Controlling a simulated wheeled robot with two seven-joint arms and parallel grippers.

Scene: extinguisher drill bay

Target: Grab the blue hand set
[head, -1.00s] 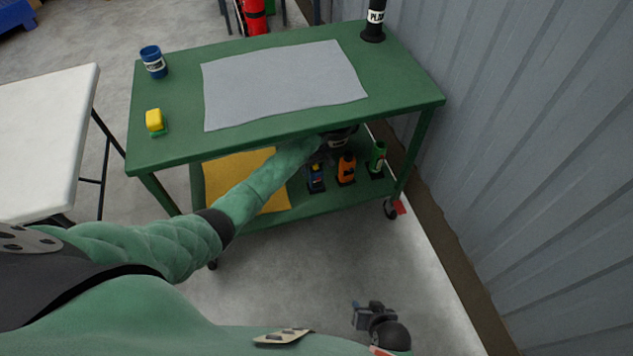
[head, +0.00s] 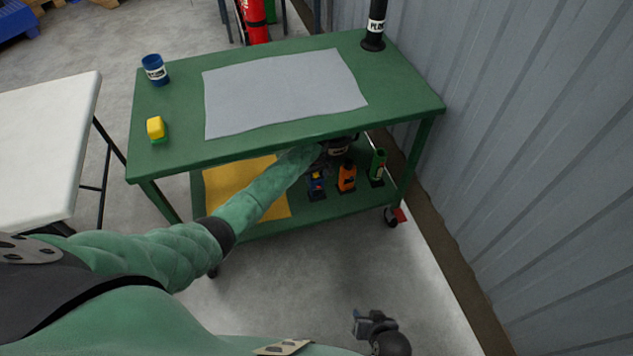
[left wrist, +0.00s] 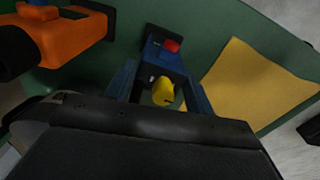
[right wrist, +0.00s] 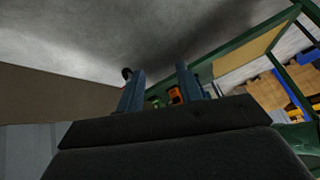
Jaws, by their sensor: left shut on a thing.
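The blue hand set (head: 316,186) stands on the lower shelf of the green cart, left of an orange one. In the left wrist view the blue hand set (left wrist: 160,48) shows a red part and a yellow knob. My left gripper (left wrist: 163,82) has its fingers on either side of it and is shut on it; the hand set still appears to be at the shelf. In the head view the cart top partly hides this hand. My right gripper (head: 362,322) is open and empty, low in front of the cart; its parted fingers show in the right wrist view (right wrist: 156,80).
An orange hand set (head: 346,178) and a green one (head: 377,167) stand close on the right. A yellow cloth (head: 225,190) lies on the left of the shelf. The cart top (head: 400,95) overhangs the arm. A corrugated wall (head: 540,130) is at right.

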